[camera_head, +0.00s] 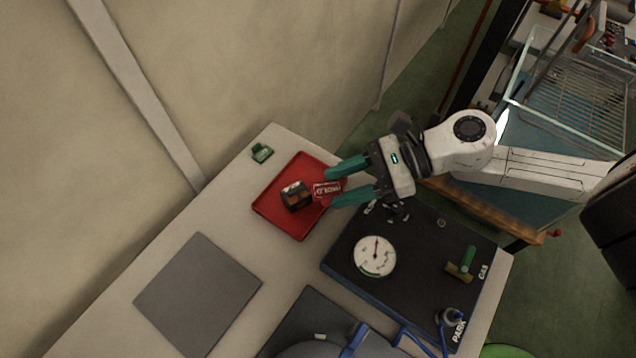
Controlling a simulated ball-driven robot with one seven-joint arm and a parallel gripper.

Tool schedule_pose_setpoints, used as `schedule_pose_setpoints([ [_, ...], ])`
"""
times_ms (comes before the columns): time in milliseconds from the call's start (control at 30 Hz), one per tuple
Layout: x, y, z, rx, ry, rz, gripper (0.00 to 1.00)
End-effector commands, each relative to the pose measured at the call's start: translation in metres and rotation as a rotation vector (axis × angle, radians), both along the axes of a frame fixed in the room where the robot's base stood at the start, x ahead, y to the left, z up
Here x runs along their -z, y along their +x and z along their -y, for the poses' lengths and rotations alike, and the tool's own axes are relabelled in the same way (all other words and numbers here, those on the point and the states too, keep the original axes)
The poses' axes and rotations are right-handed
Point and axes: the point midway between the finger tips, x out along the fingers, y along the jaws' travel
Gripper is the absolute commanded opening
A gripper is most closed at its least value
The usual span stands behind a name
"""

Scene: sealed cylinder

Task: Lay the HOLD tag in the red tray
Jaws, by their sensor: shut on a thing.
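The red HOLD tag (322,190) is between the green fingertips of my gripper (343,183), over the right side of the red tray. My gripper is shut on the tag. The red tray (290,226) lies on the pale table. A dark block with orange-brown marks (296,196) is in the tray, just left of the tag. I cannot tell whether the tag touches the tray floor or hangs above it.
A black panel (410,235) with a white gauge (375,256) and a green-handled valve (466,261) sits right of the tray. A small green item (261,153) lies behind the tray. A grey mat (198,293) lies at front left. A wall runs behind the table.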

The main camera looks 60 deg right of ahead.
Motion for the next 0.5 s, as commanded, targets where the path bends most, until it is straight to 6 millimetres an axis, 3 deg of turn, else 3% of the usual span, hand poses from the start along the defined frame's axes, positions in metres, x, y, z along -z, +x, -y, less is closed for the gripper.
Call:
schedule_pose_setpoints([
  [167, 0.008, 0.012, 0.010, -0.014, 0.000, -0.002, 0.18],
  [500, 0.039, 0.071, 0.059, -0.009, 0.002, -0.001, 0.18],
])
